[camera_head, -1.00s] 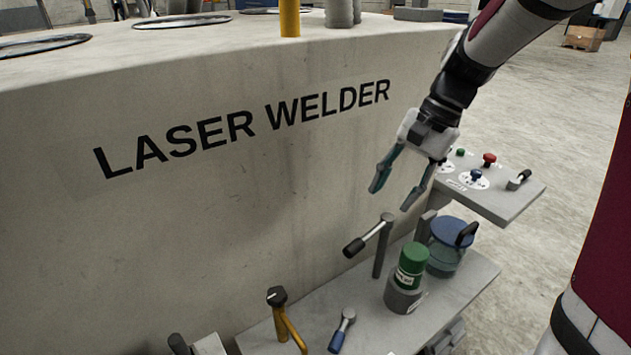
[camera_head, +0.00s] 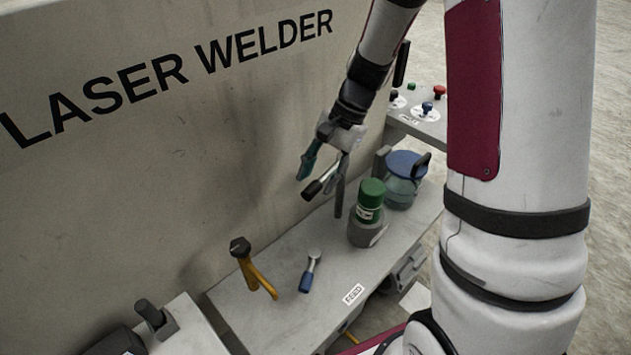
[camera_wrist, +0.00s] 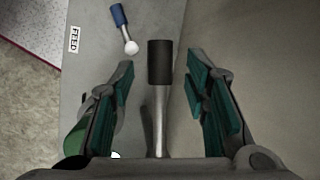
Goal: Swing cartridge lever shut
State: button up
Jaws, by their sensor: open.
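The lever beside the green-capped cartridge (camera_head: 371,200) has a black grip (camera_head: 314,188) on a metal rod, and its grip points left, out from its post. My gripper (camera_head: 322,178) is open at this lever, partly hiding its rod and post in the head view. In the wrist view, the black grip (camera_wrist: 160,62) and its rod (camera_wrist: 156,115) lie between the two spread teal-padded fingers of my gripper (camera_wrist: 160,75). Gaps show on both sides of the grip. The green cartridge (camera_wrist: 78,140) is partly hidden behind the left finger.
A blue-handled lever (camera_head: 307,277) lies near the FEED label, and a yellow lever (camera_head: 256,272) stands left of it. A blue-lidded jar (camera_head: 403,186) is right of the cartridge. A button panel (camera_head: 425,118) is behind it. The welder wall (camera_head: 130,190) rises close on the left.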

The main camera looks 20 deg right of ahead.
jog(key=shift+x, duration=1.1)
grip_shut()
